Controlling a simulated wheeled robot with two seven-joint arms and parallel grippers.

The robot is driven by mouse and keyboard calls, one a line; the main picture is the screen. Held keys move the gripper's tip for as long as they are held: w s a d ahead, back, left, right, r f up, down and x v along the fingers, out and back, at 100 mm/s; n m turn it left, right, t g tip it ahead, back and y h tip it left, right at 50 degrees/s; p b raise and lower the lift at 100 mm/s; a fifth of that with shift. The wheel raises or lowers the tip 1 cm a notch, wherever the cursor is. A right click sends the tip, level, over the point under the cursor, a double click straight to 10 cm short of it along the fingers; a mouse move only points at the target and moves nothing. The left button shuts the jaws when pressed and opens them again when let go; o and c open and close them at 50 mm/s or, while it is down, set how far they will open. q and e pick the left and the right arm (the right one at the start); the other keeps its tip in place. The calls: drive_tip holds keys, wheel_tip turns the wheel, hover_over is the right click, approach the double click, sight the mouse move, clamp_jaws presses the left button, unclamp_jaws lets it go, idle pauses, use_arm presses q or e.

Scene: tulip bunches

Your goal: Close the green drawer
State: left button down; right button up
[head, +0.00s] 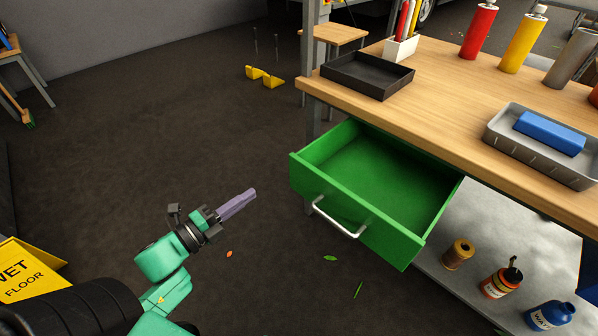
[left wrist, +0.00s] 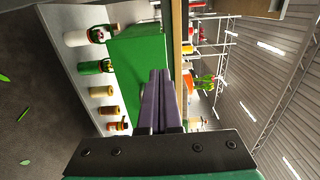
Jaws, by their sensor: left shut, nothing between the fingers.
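The green drawer (head: 375,180) is pulled out from under the wooden workbench (head: 450,95) and its inside looks empty. A silver bar handle (head: 338,217) runs across its front panel. My left gripper (head: 252,193) is shut and empty, with purple fingers, to the left of the drawer front and apart from it in the head view. In the left wrist view the shut fingers (left wrist: 160,85) point toward the green drawer front (left wrist: 138,65). My right gripper is in neither view.
A black tray (head: 367,75), a grey tray (head: 500,150) with a blue block, and several bottles stand on the bench top. More bottles (head: 500,283) stand on the lower shelf. A yellow wet floor sign (head: 30,275) is at lower left. The floor before the drawer is mostly clear.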

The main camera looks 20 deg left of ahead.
sight(296, 163)
use_arm(q)
drive_tip(key=b+x, duration=0.1)
drive_tip(key=x, duration=1.2)
drive_tip(key=shift+w+r, duration=0.2)
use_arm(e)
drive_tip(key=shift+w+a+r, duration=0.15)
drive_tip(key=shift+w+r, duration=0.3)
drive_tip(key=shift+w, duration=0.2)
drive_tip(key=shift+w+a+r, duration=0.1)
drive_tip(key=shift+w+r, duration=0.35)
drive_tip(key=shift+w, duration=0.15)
